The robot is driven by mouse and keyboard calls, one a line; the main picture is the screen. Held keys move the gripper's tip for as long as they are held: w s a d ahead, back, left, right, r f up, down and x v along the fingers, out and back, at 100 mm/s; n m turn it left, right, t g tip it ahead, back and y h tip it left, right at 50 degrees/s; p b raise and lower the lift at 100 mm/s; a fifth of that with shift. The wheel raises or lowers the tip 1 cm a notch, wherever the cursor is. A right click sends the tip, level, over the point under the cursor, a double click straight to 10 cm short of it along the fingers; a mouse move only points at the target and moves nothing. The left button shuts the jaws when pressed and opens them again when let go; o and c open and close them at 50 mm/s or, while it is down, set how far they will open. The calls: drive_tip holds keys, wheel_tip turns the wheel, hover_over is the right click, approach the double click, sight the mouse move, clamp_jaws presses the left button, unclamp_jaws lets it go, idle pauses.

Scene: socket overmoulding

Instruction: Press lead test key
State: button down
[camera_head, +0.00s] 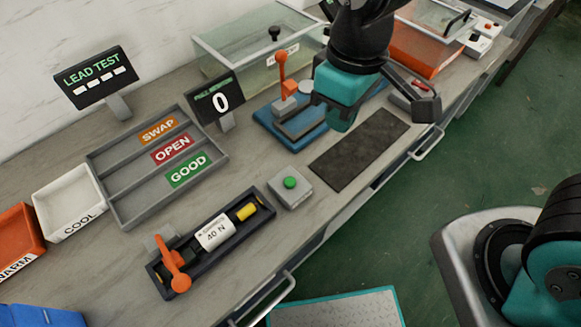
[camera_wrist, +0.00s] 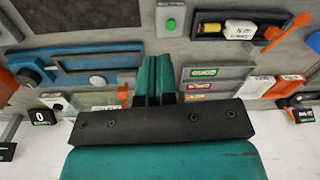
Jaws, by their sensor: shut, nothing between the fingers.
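A small grey box with a round green button (camera_head: 290,183) stands on the bench near its front edge, to the right of the black cradle; it carries no readable label. It also shows at the top of the wrist view (camera_wrist: 171,25). The LEAD TEST display (camera_head: 95,76) stands at the back left with a row of white dashes. My gripper (camera_head: 341,118) is above the bench, up and to the right of the green button and apart from it. In the wrist view its two teal fingers (camera_wrist: 153,78) are together and empty.
A grey tray (camera_head: 125,215) has SWAP, OPEN and GOOD rows. A counter (camera_head: 221,102) reads 0. A blue fixture (camera_head: 262,117) with an orange lever stands behind a dark mat (camera_head: 355,150).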

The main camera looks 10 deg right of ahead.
drive_tip(key=w+a+f+n+h+p, duration=0.2)
drive_tip(key=a+f+h+p, duration=0.1)
drive_tip(key=p, duration=0.1)
drive_tip(key=n+t+h+p, duration=0.4)
drive_tip(key=n+t+p, duration=0.1)
drive_tip(key=n+t, duration=0.1)
hover_over(291, 183)
wheel_tip(291, 183, down, 6)
drive_tip(key=shift+f, duration=0.25)
wheel_tip(291, 183, down, 9)
drive_tip(key=b, duration=0.6)
drive_tip(key=shift+b, duration=0.35)
idle(0.9)
drive_tip(key=shift+f, duration=0.35)
